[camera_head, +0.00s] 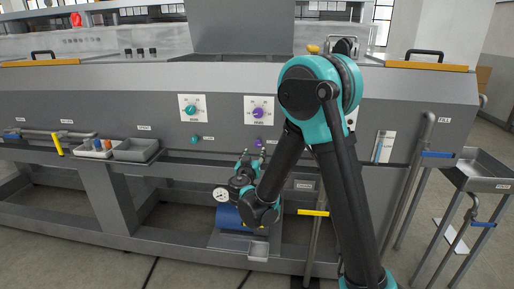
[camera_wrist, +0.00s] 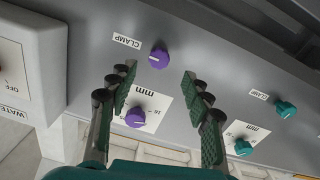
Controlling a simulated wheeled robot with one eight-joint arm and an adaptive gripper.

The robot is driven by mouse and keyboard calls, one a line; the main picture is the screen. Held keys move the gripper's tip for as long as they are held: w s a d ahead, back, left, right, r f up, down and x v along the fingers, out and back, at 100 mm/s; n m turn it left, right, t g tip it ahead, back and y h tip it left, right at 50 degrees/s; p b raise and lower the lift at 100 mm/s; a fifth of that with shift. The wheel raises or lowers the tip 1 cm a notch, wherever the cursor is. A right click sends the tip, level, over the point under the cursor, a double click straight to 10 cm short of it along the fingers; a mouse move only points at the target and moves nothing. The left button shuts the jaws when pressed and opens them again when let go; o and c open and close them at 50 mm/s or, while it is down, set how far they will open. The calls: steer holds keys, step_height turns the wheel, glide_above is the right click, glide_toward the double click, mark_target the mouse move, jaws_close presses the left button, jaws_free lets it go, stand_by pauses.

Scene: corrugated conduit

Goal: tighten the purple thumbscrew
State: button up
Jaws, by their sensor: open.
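The purple thumbscrew (camera_wrist: 159,57) is a small round knob with a pale mark, beside a CLAMP label that appears upside down in the wrist view. In the head view it shows small (camera_head: 258,141) on the grey front panel, below a larger purple dial knob. My gripper (camera_wrist: 162,80) is open and empty, its green-padded fingers spread to the left and right. The thumbscrew appears just beyond the fingertips, between their lines. In the head view my gripper (camera_head: 252,154) is low in front of the panel, just below the thumbscrew; the exact gap cannot be told.
The purple dial knob (camera_wrist: 136,118) on its white mm plate appears between the fingers in the wrist view. A teal clamp knob (camera_wrist: 285,108) and teal dial knob (camera_wrist: 243,147) are to the right. A gauge (camera_head: 221,194) and blue cylinder (camera_head: 229,216) stand below the panel.

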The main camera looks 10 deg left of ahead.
mark_target(258, 145)
steer(key=w, duration=0.6)
steer(key=shift+w+d, duration=0.25)
steer(key=shift+d, duration=0.05)
jaws_close()
